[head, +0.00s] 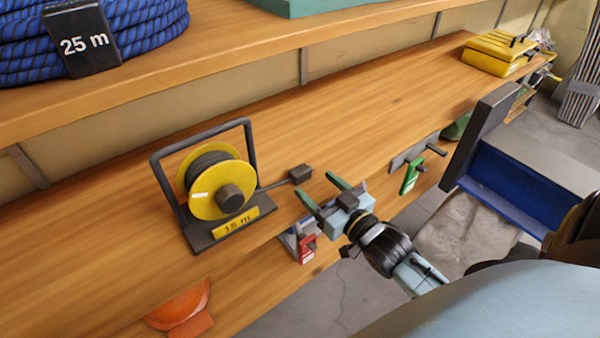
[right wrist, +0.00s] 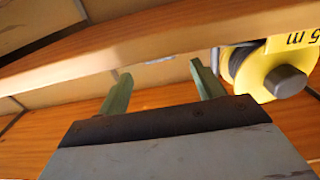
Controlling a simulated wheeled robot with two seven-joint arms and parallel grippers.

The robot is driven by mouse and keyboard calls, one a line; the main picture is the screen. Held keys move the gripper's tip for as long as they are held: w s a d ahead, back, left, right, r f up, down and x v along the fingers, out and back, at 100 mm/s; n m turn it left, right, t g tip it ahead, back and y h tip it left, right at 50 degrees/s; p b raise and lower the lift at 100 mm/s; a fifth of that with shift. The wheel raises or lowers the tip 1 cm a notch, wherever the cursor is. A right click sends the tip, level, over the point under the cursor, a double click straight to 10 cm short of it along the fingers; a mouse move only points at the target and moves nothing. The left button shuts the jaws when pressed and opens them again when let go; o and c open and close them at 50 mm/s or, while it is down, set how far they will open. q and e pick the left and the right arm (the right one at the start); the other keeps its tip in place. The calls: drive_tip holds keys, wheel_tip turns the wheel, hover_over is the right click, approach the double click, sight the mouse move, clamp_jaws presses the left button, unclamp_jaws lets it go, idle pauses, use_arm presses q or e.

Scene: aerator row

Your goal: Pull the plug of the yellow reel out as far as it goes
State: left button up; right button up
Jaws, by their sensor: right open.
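The yellow reel (head: 217,188) stands on the wooden shelf in a dark frame, with a yellow "15 m" label on its base. A short dark cable runs from its right side to a dark plug (head: 300,173) just above the shelf. My right gripper (head: 321,187) is open and empty, its green fingers close to the plug on its near side, not around it. In the right wrist view the green fingers (right wrist: 162,88) are apart with nothing between them. The yellow reel (right wrist: 272,70) shows there at the upper right; the plug does not show. My left gripper is not in view.
A blue rope coil (head: 90,40) with a "25 m" tag sits on the upper shelf (head: 235,30). Red (head: 307,248) and green (head: 410,177) tagged items hang at the shelf's front edge. A yellow case (head: 495,52) lies at the far right end. The shelf between is clear.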

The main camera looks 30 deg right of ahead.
sight(307, 173)
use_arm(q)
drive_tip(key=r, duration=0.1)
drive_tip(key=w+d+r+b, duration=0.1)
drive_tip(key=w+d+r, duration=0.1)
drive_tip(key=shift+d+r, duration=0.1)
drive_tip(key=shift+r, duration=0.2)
use_arm(e)
drive_tip(key=w, duration=0.7)
drive_tip(key=shift+w+a, duration=0.15)
drive_tip(key=shift+a, duration=0.1)
